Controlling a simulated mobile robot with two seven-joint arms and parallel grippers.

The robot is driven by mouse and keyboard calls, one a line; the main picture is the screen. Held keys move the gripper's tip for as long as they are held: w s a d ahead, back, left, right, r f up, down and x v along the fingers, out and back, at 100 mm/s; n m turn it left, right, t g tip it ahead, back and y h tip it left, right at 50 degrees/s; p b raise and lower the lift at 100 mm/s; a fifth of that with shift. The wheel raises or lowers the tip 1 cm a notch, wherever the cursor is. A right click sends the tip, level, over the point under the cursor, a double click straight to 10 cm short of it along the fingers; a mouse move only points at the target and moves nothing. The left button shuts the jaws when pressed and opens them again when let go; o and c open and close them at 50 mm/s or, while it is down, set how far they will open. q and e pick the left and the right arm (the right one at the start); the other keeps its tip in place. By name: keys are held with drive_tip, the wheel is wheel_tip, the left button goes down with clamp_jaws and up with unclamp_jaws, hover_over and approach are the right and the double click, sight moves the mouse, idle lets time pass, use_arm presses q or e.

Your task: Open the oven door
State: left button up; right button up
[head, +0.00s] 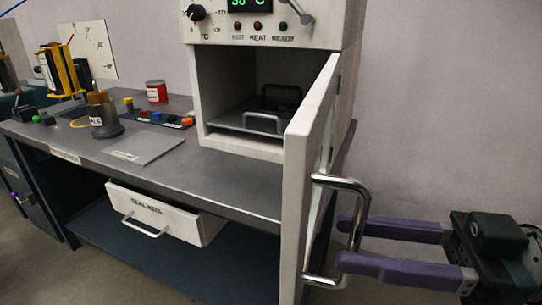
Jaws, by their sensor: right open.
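The white oven (272,60) stands on the grey bench. Its door (301,165) is swung wide open toward me. The chrome door handle (359,222) is on the door's right face in the picture. My right gripper (341,242) comes in from the right with two purple fingers apart, one above the other in the picture. The fingertips are close to the handle's upright bar; I cannot tell whether they touch it. Inside the oven a tray (228,119) with a looped metal handle shows.
The grey bench top (219,170) holds a red can (156,91), a brass-topped part (100,108), a row of coloured knobs (157,117) and a flat plate (143,147). A labelled drawer (165,212) sticks out below. The space right of the door is clear except for my gripper.

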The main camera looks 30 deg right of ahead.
drive_tip(key=v, duration=0.8)
drive_tip(key=shift+s+d+p, duration=0.2)
drive_tip(key=shift+s+p, duration=0.05)
drive_tip(key=shift+p, duration=0.05)
